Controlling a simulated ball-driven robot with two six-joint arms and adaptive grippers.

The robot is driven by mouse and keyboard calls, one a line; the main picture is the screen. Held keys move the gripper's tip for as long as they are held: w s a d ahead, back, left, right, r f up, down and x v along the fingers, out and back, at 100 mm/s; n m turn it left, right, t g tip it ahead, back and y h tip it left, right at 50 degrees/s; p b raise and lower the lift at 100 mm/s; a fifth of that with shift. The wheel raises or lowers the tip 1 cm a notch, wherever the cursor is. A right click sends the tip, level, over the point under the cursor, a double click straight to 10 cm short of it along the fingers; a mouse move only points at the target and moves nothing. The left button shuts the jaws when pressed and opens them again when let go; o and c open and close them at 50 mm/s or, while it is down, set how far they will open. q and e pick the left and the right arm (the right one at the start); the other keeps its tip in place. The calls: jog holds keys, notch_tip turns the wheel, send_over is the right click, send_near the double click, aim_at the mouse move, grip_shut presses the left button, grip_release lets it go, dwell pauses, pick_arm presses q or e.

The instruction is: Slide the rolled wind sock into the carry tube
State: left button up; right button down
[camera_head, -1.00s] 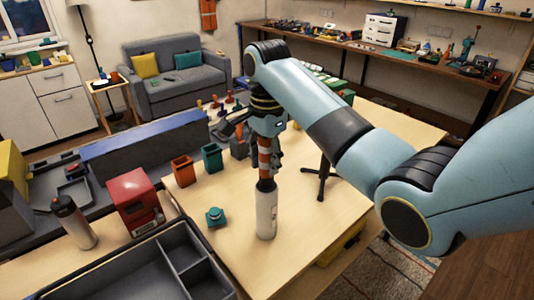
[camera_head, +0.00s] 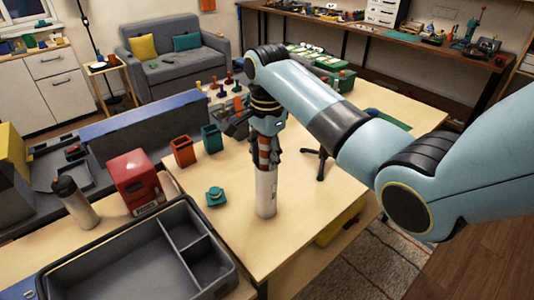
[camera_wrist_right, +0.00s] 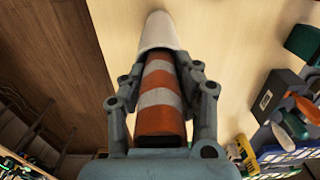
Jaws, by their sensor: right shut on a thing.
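The rolled wind sock (camera_head: 264,147) has orange and white stripes and is held upright. It also shows in the wrist view (camera_wrist_right: 159,98). My right gripper (camera_head: 265,160) is shut on it, one finger on each side. The white carry tube (camera_head: 266,192) stands upright on the wooden table, directly below the gripper. In the wrist view the tube (camera_wrist_right: 158,32) surrounds the far end of the sock, so that end is inside its mouth and hidden. My left gripper is not in view.
A teal knobbed object (camera_head: 216,196) lies left of the tube. Orange (camera_head: 183,152) and teal (camera_head: 211,139) cups stand behind it. A grey divided tray (camera_head: 130,262) is at the front left. A black stand (camera_head: 320,163) is to the right. The table's front right is clear.

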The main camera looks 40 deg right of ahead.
jog(key=shift+s+f, duration=0.25)
jog(key=shift+f, duration=0.15)
jog(key=c, duration=1.3)
grip_release()
jog(key=shift+a, duration=0.1)
jog(key=o, duration=0.4)
jog(key=shift+w+f, duration=0.1)
jog(key=shift+w+r, duration=0.1)
jog(key=shift+r, duration=0.35)
notch_tip(320, 180, up, 7)
jog(key=shift+f, duration=0.1)
